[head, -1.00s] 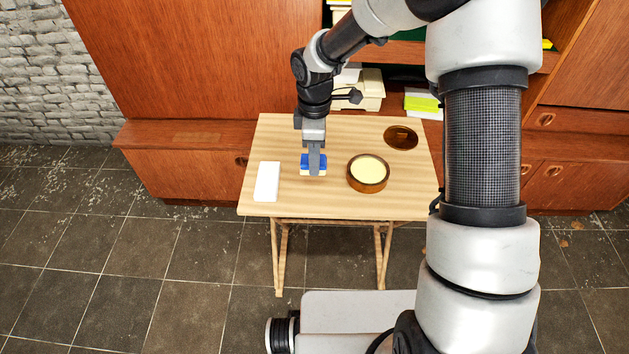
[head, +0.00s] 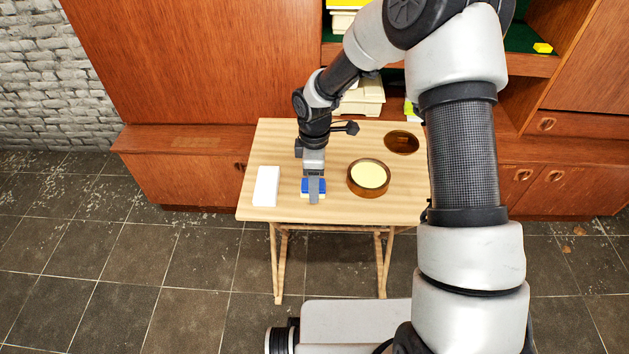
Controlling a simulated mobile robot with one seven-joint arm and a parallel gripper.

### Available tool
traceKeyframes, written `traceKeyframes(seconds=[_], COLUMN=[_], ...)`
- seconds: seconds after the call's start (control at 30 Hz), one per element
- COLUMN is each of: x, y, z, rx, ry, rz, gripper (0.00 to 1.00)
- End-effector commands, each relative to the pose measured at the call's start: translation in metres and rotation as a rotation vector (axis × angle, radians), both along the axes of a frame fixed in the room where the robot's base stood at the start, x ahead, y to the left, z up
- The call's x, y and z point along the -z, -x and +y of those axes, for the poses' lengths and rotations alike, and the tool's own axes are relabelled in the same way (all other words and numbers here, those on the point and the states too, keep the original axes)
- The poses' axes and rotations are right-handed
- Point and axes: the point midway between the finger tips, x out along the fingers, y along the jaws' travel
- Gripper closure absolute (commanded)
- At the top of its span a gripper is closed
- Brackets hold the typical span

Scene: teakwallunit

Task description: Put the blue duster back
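The blue duster (head: 306,187), a small blue block with a pale underside, is at the front left part of the wooden table (head: 340,208). My gripper (head: 314,199) points down over it with a finger in front of it, covering its middle. The gripper appears shut on the duster, since the two have shifted together. I cannot tell whether the duster touches the tabletop or is slightly above it.
A white block (head: 266,186) lies just left of the duster. A round wooden container with cream contents (head: 368,178) stands to its right, with a brown disc (head: 401,142) behind. A wall unit (head: 190,70) with books (head: 362,98) stands behind the table.

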Motion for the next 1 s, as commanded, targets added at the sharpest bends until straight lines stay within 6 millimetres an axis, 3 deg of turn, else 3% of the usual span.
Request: traceKeyframes(seconds=[0.33, 0.8, 1.0], x=[-0.009, -0.100, -0.119], y=[-0.001, -0.001, 0.000], z=[0.000, 0.000, 0.000], rx=[0.000, 0.002, 0.000], ry=[0.000, 0.000, 0.000], rz=[-0.002, -0.003, -0.001], gripper=[0.47, 0.47, 0.47])
